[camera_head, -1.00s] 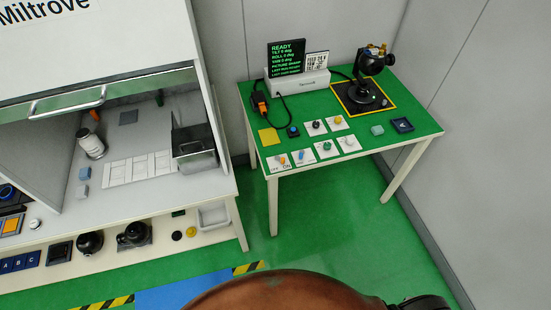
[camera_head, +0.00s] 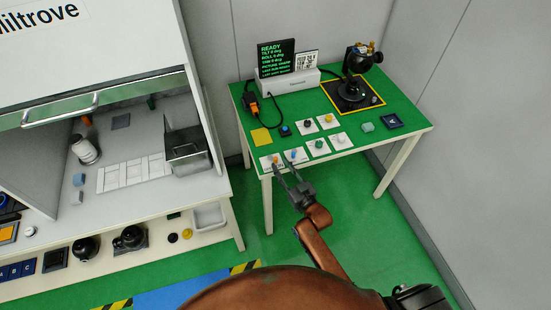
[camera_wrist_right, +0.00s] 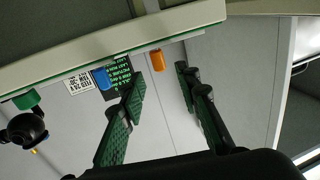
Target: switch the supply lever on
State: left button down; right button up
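A small orange lever (camera_head: 276,160) stands on a white plate at the front left corner of the green table; in the wrist view an orange piece (camera_wrist_right: 157,60) shows between and beyond the fingertips. A blue lever (camera_head: 293,155) stands on the white plate to its right, and a blue piece (camera_wrist_right: 101,78) shows in the wrist view. The plate lettering is too small to read now. My right gripper (camera_head: 286,170) is open and empty, its fingers pointing at the table's front edge near these two levers. No contact is clear. My left gripper is out of view.
A cabinet bench (camera_head: 135,205) stands at the left. Floor between them is clear.

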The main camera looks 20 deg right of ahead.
aim_at(276, 158)
jog(key=x, duration=0.5)
jog(key=shift+w+f+b, duration=0.1)
jog(key=shift+w+b, duration=0.05)
jog(key=shift+b, duration=0.15)
jog(key=shift+c, duration=0.5)
grip_shut()
